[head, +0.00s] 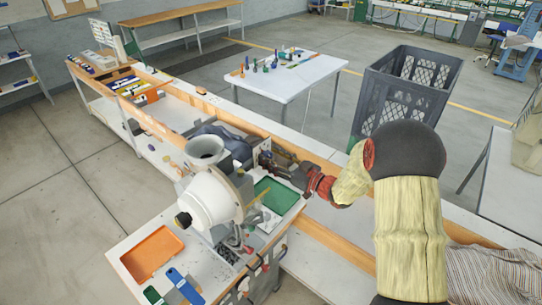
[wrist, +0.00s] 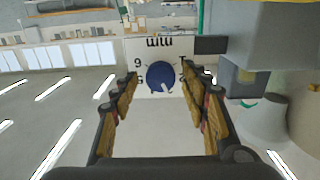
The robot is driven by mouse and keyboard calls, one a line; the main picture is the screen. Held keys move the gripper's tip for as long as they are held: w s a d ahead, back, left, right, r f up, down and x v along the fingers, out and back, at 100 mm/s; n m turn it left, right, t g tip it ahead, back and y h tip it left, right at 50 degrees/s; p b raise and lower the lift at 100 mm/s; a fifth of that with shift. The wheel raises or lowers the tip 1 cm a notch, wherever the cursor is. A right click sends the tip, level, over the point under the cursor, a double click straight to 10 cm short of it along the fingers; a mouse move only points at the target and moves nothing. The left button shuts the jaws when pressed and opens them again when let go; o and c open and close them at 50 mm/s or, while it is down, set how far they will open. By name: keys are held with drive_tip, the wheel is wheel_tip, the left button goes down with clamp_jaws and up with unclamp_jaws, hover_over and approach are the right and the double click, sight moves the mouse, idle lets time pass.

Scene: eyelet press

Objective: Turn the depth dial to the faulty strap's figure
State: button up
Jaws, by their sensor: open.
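The blue depth dial (wrist: 160,76) with a white pointer mark shows in the wrist view on a white panel (wrist: 138,50) with black figures and an upside-down "mm" above it. The pointer mark lies toward the bottom of the dial; the figures are too small to read surely. My gripper (wrist: 160,108) is open, its two padded fingers left and right of the dial's line, with the dial ahead between them and no clear contact. In the head view my gripper (head: 266,160) is beside the press (head: 212,200), and the dial is not discernible. Which strap is faulty cannot be told.
An orange tray (head: 152,253), a blue strap-like piece (head: 184,287) and a green one (head: 153,295) lie at the front of the bench. A green tray (head: 290,195) sits right of the press. A grey crate (head: 408,85) and a white table (head: 290,82) stand behind.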

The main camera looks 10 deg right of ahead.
drive_tip(key=shift+w+a, duration=0.2)
drive_tip(key=shift+c, duration=0.5)
drive_tip(key=c, duration=1)
